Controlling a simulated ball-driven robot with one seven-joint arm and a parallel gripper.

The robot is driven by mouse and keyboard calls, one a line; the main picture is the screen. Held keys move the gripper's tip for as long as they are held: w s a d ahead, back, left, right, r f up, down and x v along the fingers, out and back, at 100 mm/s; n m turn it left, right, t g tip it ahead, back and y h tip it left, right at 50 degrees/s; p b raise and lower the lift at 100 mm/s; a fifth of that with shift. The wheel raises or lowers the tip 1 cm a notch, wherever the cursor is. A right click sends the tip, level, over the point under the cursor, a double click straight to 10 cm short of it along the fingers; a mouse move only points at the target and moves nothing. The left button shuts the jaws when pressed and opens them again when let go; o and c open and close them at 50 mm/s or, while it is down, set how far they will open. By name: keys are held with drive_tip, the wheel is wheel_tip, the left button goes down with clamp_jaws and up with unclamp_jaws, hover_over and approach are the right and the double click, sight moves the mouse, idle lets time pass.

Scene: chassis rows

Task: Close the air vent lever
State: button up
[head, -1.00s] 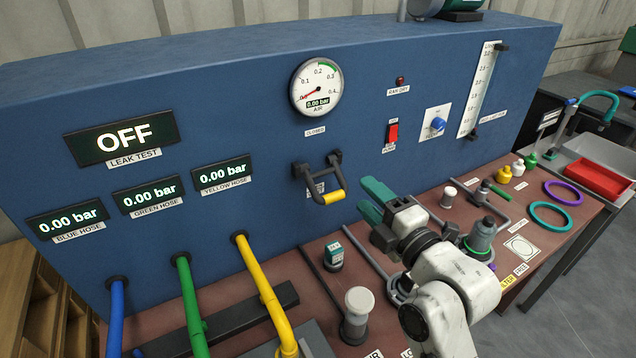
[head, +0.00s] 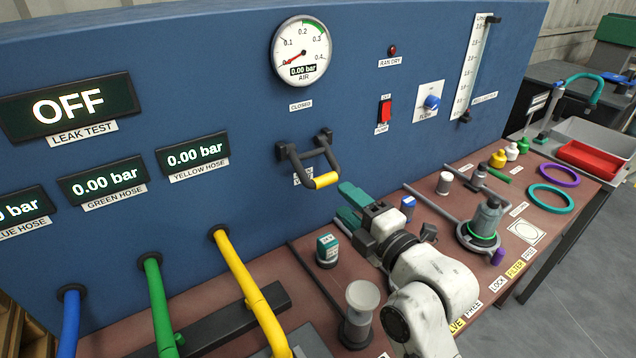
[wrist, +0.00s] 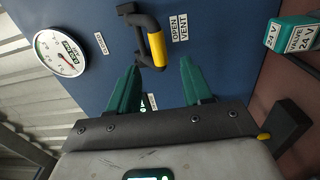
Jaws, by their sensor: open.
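The air vent lever (head: 310,160) is a dark U-shaped handle with a yellow grip (head: 325,180), mounted on the blue panel below the air gauge. It hangs out and down, below the "CLOSED" label (head: 301,105); a label partly behind it is hard to read in the head view. In the wrist view the yellow grip (wrist: 157,49) lies ahead of and between the fingers, next to an "OPEN VENT" label (wrist: 178,27). My gripper (head: 348,207) has teal fingers, is open and empty, and is just below and right of the lever, apparently not touching it. It also shows in the wrist view (wrist: 160,83).
The air gauge (head: 301,50) reads 0.00 bar. Blue, green and yellow hoses (head: 245,285) rise at left. The panel around the lever is clear.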

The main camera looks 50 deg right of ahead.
sight(327, 184)
drive_tip(key=p+x, duration=0.2)
drive_tip(key=x, duration=0.8)
drive_tip(key=shift+w+r, duration=0.1)
drive_tip(key=shift+w, duration=0.1)
drive_tip(key=shift+c, duration=0.3)
clamp_jaws()
